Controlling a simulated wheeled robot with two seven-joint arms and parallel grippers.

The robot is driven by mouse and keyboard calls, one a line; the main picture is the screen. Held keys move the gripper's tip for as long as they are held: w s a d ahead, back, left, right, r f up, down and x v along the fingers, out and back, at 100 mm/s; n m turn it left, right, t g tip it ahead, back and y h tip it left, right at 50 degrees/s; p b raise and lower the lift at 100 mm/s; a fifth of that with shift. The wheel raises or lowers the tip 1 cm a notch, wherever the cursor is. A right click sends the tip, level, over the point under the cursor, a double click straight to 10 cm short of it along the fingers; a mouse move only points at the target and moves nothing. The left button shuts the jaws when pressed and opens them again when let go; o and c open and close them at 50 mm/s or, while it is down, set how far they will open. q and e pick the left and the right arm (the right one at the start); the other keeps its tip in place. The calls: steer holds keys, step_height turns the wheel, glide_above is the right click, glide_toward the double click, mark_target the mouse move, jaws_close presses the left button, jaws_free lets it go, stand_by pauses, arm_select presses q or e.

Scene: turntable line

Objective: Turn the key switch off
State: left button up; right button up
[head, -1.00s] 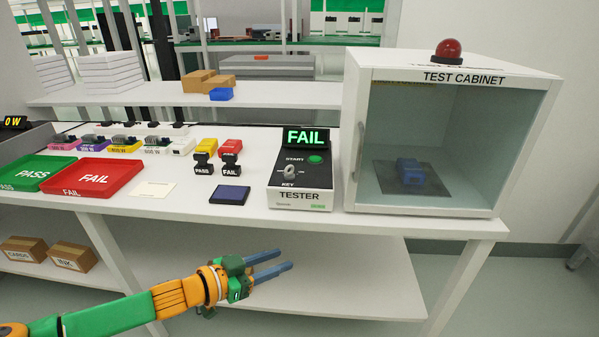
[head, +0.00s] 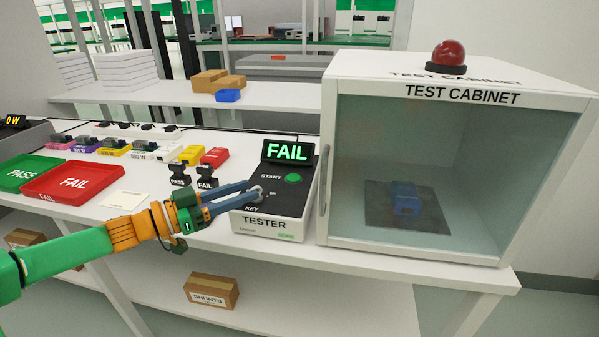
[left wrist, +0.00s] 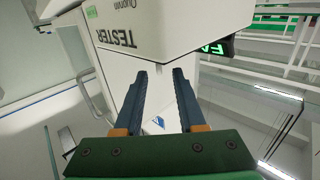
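The tester (head: 262,224) is a black-topped white box in the head view, its green screen reading FAIL (head: 287,151). Its grey key switch (head: 257,191) is low on the sloped panel, partly hidden by my fingers, so its angle is hard to read; an ON mark shows to its right. My left gripper (head: 253,193) has its blue fingers apart, with the tips at the key; contact cannot be told. In the left wrist view the open fingers (left wrist: 160,78) reach toward the tester's white case (left wrist: 180,30); the key is not visible there. My right gripper is not in view.
The glass-fronted test cabinet (head: 330,245) stands close right of the tester, a blue block (head: 405,198) inside and a red lamp (head: 448,55) on top. PASS and FAIL stamps (head: 206,178) stand left. The red tray (head: 73,180) and green tray (head: 20,173) are farther left.

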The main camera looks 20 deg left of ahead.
mark_target(270, 195)
arm_select(q)
steer(key=p+x, duration=0.2)
steer(key=x, duration=0.4)
steer(key=shift+d+r+p, duration=0.1)
steer(key=shift+r+p, duration=0.05)
steer(key=shift+p, duration=0.25)
steer(key=shift+w+d, duration=0.1)
steer(key=shift+w, duration=0.1)
steer(key=shift+s, duration=0.1)
steer(key=shift+c, duration=0.9)
jaws_close()
